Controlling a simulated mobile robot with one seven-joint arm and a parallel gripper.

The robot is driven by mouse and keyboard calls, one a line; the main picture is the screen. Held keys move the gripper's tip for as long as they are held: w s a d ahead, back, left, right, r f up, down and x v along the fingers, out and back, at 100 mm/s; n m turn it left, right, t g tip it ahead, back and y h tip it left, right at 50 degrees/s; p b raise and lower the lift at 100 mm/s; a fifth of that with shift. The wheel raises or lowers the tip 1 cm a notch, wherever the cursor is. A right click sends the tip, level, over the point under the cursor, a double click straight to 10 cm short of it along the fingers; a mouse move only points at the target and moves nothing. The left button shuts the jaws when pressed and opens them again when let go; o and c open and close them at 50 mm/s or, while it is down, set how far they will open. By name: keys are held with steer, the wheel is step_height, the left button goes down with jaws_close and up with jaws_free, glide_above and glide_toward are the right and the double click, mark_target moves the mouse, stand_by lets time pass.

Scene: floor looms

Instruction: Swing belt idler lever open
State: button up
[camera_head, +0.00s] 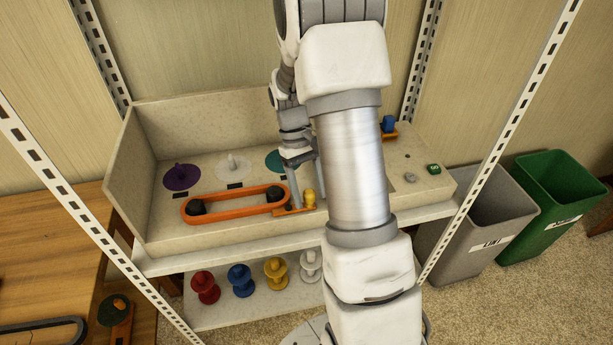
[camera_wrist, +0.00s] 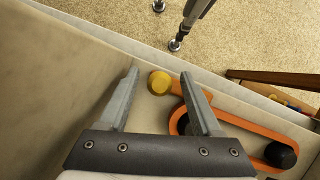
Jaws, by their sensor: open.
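The idler lever (camera_head: 290,212) is a short orange arm with a yellow knob (camera_head: 309,198) at its end, beside the right end of the orange belt (camera_head: 240,212). The belt runs in a long loop around two black pulleys. In the wrist view, the yellow knob (camera_wrist: 160,82) lies between the two fingertips, and the lever (camera_wrist: 178,87) runs from it toward the belt, partly behind the right finger. My gripper (camera_head: 306,172) points down over the knob, open, with a finger on either side. I cannot tell whether either finger touches the knob.
Purple (camera_head: 182,177), white (camera_head: 233,165) and teal (camera_head: 280,160) discs sit behind the belt. A high panel (camera_head: 128,170) closes the left side. White slotted posts (camera_head: 505,150) frame the bench. Several coloured spools (camera_head: 239,280) stand on the lower shelf. Grey (camera_head: 478,235) and green (camera_head: 548,205) bins stand right.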

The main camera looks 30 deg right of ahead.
steer(key=p+v, duration=0.2)
steer(key=v, duration=1.5)
steer(key=shift+r, duration=0.2)
steer(key=s+a+r+t, duration=0.5)
steer(key=s+a+r, duration=0.2)
steer(key=s+r, duration=0.1)
steer(key=s+a+t, duration=0.5)
steer(key=s+a, duration=0.1)
steer(key=s, duration=0.6)
steer(key=shift+s+p, duration=0.2)
steer(key=shift+p, duration=0.2)
